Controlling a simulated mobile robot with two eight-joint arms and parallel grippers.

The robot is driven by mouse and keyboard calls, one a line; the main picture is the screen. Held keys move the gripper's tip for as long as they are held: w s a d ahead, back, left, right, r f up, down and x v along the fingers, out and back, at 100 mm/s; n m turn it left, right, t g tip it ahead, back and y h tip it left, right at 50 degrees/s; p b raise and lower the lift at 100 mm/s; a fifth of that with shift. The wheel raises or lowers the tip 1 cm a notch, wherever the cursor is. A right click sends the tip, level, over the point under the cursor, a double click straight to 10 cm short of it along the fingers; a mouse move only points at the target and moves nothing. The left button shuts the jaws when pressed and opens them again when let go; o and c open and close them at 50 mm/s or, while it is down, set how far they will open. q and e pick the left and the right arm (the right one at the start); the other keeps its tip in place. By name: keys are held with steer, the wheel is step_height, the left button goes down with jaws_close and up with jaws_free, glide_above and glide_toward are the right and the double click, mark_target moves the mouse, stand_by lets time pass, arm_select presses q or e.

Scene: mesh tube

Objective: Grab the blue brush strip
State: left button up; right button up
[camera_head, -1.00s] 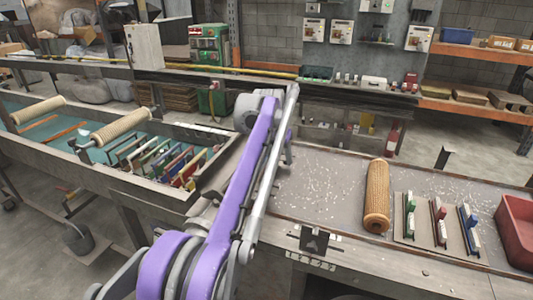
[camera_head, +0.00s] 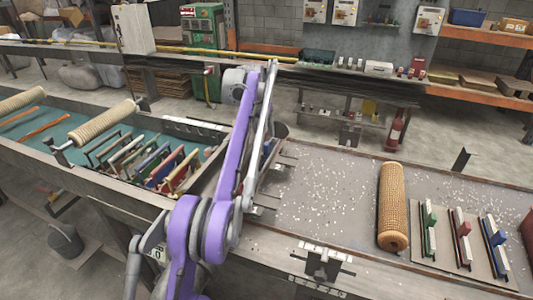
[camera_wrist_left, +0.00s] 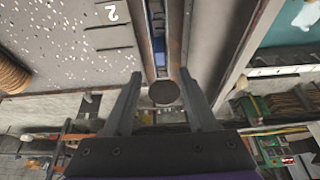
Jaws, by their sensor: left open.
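In the head view a blue brush strip (camera_head: 497,230) stands at the far right of a board, beside a red one (camera_head: 461,222) and a green one (camera_head: 430,217). In the left wrist view a narrow blue piece (camera_wrist_left: 157,40) shows between two dark rails; I cannot tell if it is a brush strip. My left gripper (camera_wrist_left: 162,92) is open, its two fingers apart on either side of the rails' end, with a dark round disc between them. In the head view the arm hides most of this gripper. My right gripper is not in view.
A tan roller (camera_head: 392,207) lies on the speckled worktable (camera_head: 325,205). A bin at the left holds several coloured strips (camera_head: 165,160).

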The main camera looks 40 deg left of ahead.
mark_target(267, 143)
arm_select(q)
steer(key=b+x, duration=0.1)
steer(key=x, duration=0.7)
steer(key=shift+w+f, duration=0.1)
steer(key=shift+f, duration=0.25)
jaws_close()
steer(key=shift+r, duration=0.1)
